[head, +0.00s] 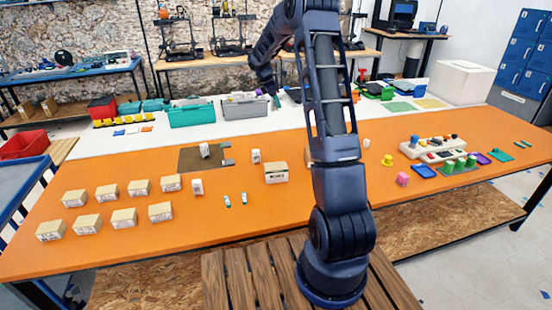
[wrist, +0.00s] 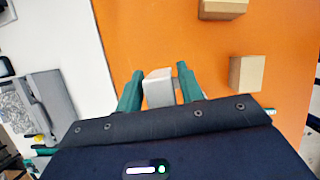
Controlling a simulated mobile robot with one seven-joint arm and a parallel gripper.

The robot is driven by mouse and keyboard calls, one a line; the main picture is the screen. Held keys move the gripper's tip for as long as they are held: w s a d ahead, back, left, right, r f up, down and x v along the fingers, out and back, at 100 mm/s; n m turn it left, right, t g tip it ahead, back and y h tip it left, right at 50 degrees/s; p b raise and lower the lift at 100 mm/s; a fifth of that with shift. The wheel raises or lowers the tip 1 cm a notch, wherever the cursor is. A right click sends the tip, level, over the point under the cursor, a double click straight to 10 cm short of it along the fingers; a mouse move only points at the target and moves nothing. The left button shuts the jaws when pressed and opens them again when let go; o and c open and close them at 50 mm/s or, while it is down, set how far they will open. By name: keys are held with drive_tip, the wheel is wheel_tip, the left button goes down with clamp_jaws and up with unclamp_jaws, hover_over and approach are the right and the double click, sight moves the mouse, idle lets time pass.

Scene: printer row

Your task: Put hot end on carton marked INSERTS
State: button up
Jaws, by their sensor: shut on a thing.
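My gripper (wrist: 160,88) has teal fingers and is shut on a pale grey-white block (wrist: 158,90). The view does not show for certain that this block is the hot end. In the head view my gripper (head: 275,99) hangs above the back part of the bench, in front of the grey bin. A larger tan carton (head: 276,174) with a dark label stands near the bench middle. Several smaller labelled cartons (head: 75,199) stand in two rows at the left. I cannot clearly read INSERTS on any of them. Another carton is mostly hidden behind my arm.
Small white labelled blocks (head: 197,187) stand on the orange bench (head: 130,250), one on a dark mat (head: 186,160). A teal bin (head: 191,116) and a grey bin (head: 245,109) stand at the back. A white rack (head: 433,148) stands at the right. The front bench edge is clear.

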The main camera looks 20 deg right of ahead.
drive_tip(key=s+a+r, duration=0.2)
drive_tip(key=s, duration=0.4)
drive_tip(key=s+a+r, duration=0.2)
drive_tip(key=s, duration=0.4)
hover_over(282, 165)
drive_tip(key=a, duration=0.2)
wheel_tip(282, 165, down, 19)
drive_tip(key=shift+a+f, duration=0.1)
drive_tip(key=shift+f, duration=0.05)
drive_tip(key=shift+f, duration=0.1)
drive_tip(key=o, duration=1)
